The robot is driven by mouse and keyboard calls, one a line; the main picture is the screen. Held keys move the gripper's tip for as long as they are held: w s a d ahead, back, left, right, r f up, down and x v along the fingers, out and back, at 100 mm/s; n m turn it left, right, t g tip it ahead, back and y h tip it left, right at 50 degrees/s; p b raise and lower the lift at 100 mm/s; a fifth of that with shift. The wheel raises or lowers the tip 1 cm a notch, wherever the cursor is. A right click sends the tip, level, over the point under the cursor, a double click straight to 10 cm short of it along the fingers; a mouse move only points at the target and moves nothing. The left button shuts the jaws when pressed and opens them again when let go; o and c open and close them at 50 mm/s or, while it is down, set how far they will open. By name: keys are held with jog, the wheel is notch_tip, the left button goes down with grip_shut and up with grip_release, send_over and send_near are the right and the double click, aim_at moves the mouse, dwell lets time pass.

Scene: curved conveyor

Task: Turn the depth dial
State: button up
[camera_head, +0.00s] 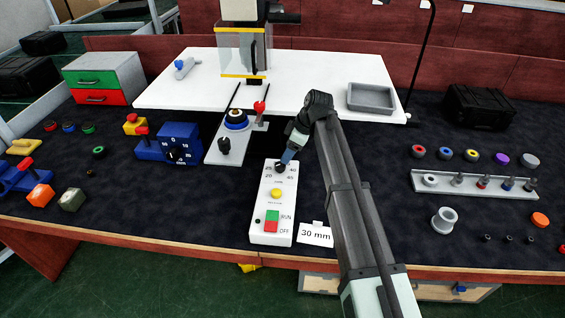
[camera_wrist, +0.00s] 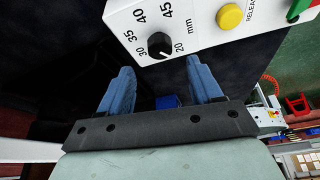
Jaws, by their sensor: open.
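The depth dial is a black knob (camera_wrist: 159,45) on a white control box (camera_wrist: 205,22), ringed by numbers from 20 to 45 and "mm". A pale mark on the knob seems to face the 20 side. In the head view the knob (camera_head: 280,167) sits at the box's far end, with the box (camera_head: 264,210) lying on the dark mat. My gripper (camera_wrist: 160,66) is open, its two blue fingers apart on either side of the knob's line in the wrist view. In the head view my gripper (camera_head: 287,157) is right at the knob; contact cannot be told.
The white box also carries a yellow button (camera_head: 276,193) and a green and red RUN/OFF switch (camera_head: 271,221). A "30 mm" card (camera_head: 315,234) stands beside it. A blue dial box (camera_head: 180,143) and a grey bracket (camera_head: 222,138) lie left. A rack (camera_head: 470,186) is right.

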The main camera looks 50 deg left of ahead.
aim_at(281, 164)
jog(key=x, duration=0.6)
jog(key=shift+f, duration=0.3)
jog(key=shift+c, duration=0.3)
jog(key=c, duration=1)
